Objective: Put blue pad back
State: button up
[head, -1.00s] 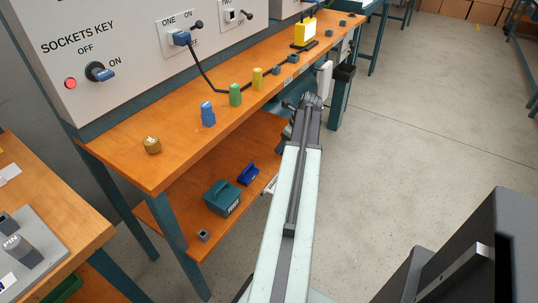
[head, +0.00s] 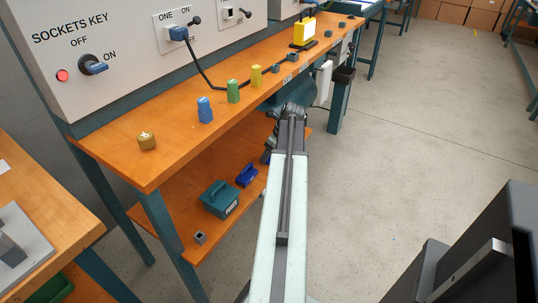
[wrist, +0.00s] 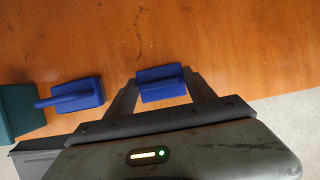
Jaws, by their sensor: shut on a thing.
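My gripper (wrist: 161,76) is shut on a blue pad (wrist: 162,87), with one finger at each end of it. The pad is over the orange wood of the lower shelf (wrist: 230,45); I cannot tell whether it touches the wood. In the head view my gripper (head: 268,152) is low beside the bench, at the shelf, partly hidden by my wrist, and the held pad cannot be made out. A second blue piece with a handle (wrist: 80,96) lies on the shelf to the left of the held pad. It also shows in the head view (head: 246,175).
A teal box (head: 220,198) stands on the shelf next to the second blue piece, with a small grey block (head: 200,238) nearer the front. The bench top (head: 175,125) above holds blue, green and yellow blocks. Open floor (head: 400,150) lies to the right.

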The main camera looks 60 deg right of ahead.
jog(key=o, duration=1.2)
jog(key=shift+f, duration=0.1)
jog(key=shift+r+p, duration=0.45)
jog(key=p+v, duration=0.6)
jog(key=v, duration=0.1)
jog(key=shift+s, duration=0.1)
